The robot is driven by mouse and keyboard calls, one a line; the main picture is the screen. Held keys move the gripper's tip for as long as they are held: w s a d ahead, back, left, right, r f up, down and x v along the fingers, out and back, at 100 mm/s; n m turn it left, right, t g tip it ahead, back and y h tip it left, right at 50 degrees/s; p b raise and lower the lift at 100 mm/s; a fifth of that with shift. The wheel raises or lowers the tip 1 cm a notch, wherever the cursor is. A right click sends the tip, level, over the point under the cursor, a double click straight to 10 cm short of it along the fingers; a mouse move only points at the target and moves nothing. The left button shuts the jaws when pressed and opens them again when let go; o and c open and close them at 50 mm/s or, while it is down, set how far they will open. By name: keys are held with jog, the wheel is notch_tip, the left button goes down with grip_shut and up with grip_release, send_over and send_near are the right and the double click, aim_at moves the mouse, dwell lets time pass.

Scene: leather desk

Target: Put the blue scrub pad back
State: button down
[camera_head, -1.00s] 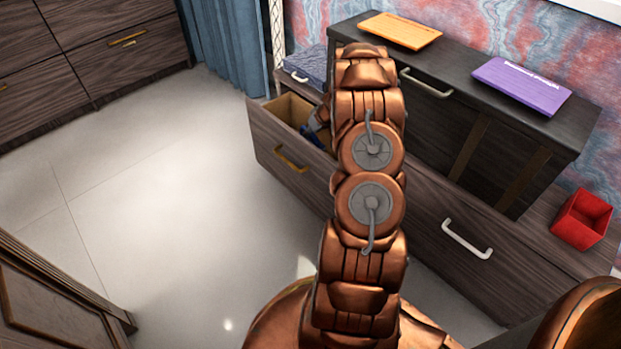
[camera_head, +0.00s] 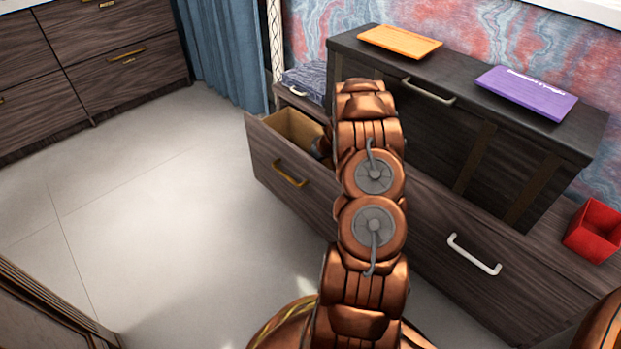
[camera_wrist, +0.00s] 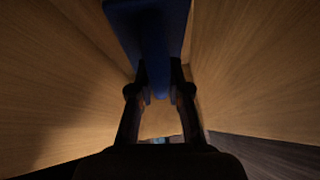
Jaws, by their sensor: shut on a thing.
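My gripper (camera_wrist: 159,80) is shut on the blue scrub pad (camera_wrist: 150,28), which looks dark blue in the wrist view. Light wooden walls rise on both sides of the pad and the fingers, so they are inside the open drawer (camera_head: 283,148). Whether the pad touches the drawer floor I cannot tell. In the head view my arm hides the gripper and the pad.
A dark cabinet (camera_head: 480,150) stands behind my arm, with an orange board (camera_head: 400,41) and a purple board (camera_head: 527,92) on top. A red box (camera_head: 595,232) is at the right. A blue patterned case (camera_head: 305,82) lies behind the drawer. The floor at left is clear.

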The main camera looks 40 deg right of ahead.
jog(key=shift+f+b, duration=1.45)
jog(key=shift+f, duration=1.5)
jog(key=shift+f+b, duration=0.3)
jog(key=shift+b, duration=0.1)
jog(key=c, duration=1.1)
grip_release()
jog(key=shift+r+p, duration=0.2)
jog(key=shift+p, duration=0.95)
jog(key=shift+v, duration=0.9)
jog(key=shift+s+p+v, duration=0.15)
jog(key=shift+p+v, duration=0.35)
jog(key=shift+v, duration=0.95)
jog(key=shift+s+p+v, duration=0.15)
jog(key=shift+p+v, duration=0.35)
jog(key=shift+v, duration=0.9)
jog(key=shift+f, duration=0.2)
